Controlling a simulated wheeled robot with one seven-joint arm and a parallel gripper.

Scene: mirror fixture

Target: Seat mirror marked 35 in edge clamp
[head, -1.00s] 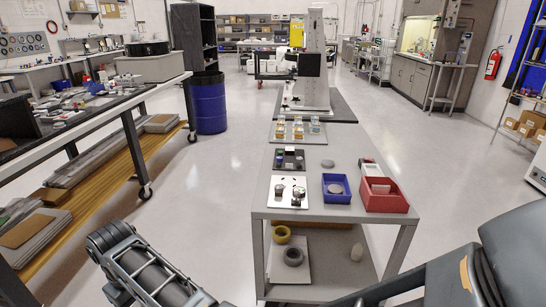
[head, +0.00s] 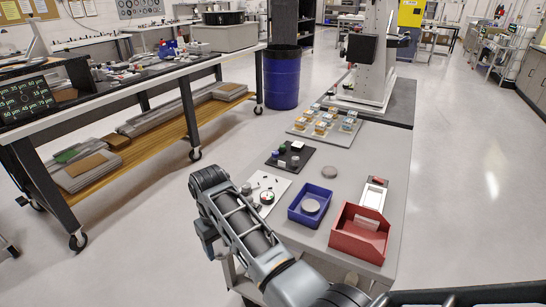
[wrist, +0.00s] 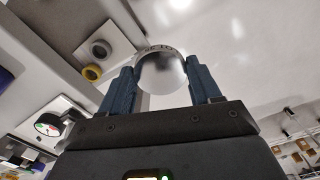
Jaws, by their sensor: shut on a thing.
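In the wrist view my gripper (wrist: 160,85) is shut on a round mirror (wrist: 160,72), a silvery disc with a pale rim between two dark blue fingers. Small dark characters show on its upper rim, too small to read. In the head view the gripper and this mirror are hidden by my arm. A white plate (head: 280,183) with small fittings and a round green-marked dial (head: 266,197) lies on the grey table (head: 376,150), partly behind my arm. The dial also shows in the wrist view (wrist: 48,125). I cannot tell which fitting is the edge clamp.
A blue tray (head: 296,212) holding a grey disc (head: 311,205) and a red bin (head: 345,240) stand on the right.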

